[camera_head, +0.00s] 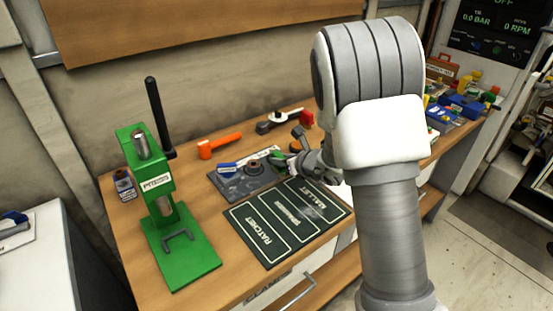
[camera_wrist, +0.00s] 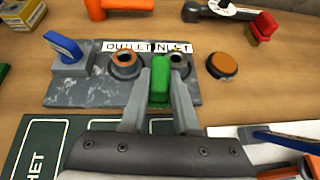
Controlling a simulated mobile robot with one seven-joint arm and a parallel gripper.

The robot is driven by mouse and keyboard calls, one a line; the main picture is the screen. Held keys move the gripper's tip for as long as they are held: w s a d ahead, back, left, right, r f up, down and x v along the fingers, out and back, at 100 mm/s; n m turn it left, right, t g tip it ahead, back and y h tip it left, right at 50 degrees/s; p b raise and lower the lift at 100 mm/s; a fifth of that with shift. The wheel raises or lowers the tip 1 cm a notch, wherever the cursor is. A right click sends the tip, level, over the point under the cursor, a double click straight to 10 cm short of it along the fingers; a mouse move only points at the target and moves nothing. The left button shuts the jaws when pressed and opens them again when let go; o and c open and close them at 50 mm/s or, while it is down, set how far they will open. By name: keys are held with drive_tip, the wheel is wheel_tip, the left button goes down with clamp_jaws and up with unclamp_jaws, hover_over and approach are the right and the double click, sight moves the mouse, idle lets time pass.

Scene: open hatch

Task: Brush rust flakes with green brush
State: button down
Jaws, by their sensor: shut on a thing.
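My gripper (camera_wrist: 158,100) is shut on the green brush (camera_wrist: 160,78), whose handle stands between the two fingers. The brush is over the grey plate (camera_wrist: 75,92), between two round ports. The left port (camera_wrist: 124,66) has an orange-brown rim, and the right port (camera_wrist: 178,62) is dark inside. A white label strip behind them reads OUTLET and INLET. The brush's lower end is hidden, so I cannot tell whether it touches the plate. No separate rust flakes can be made out. In the head view, the brush (camera_head: 277,155) shows beside the arm at the plate (camera_head: 232,187).
A blue-handled part (camera_wrist: 65,45) stands on the plate's left. A brown-topped disc (camera_wrist: 232,66) lies right of the plate. The green press (camera_head: 185,250) stands left on the bench. The labelled tool mat (camera_head: 262,258) lies in front. An orange tool (camera_head: 220,143) lies behind.

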drive_tip(key=shift+s+d, duration=0.4)
drive_tip(key=shift+s, duration=0.3)
drive_tip(key=shift+b, duration=0.3)
drive_tip(key=shift+w+a+b, duration=0.1)
drive_tip(key=shift+b, duration=0.2)
drive_tip(key=shift+w+a+b, duration=0.25)
drive_tip(key=shift+w+a, duration=0.3)
drive_tip(key=shift+w, duration=0.25)
drive_tip(key=shift+w+a+b, duration=0.25)
drive_tip(key=shift+w+a, duration=0.3)
drive_tip(key=shift+w, duration=0.25)
drive_tip(key=shift+d, duration=0.1)
drive_tip(key=shift+w+r+p, duration=0.1)
drive_tip(key=shift+r+p, duration=0.3)
drive_tip(key=shift+r, duration=0.05)
wheel_tip(320, 180, up, 4)
drive_tip(key=shift+d+f+p, duration=0.1)
drive_tip(key=shift+f+p, duration=0.15)
drive_tip(key=shift+p, duration=0.85)
drive_tip(key=shift+r+p, duration=0.45)
drive_tip(key=shift+r, duration=0.35)
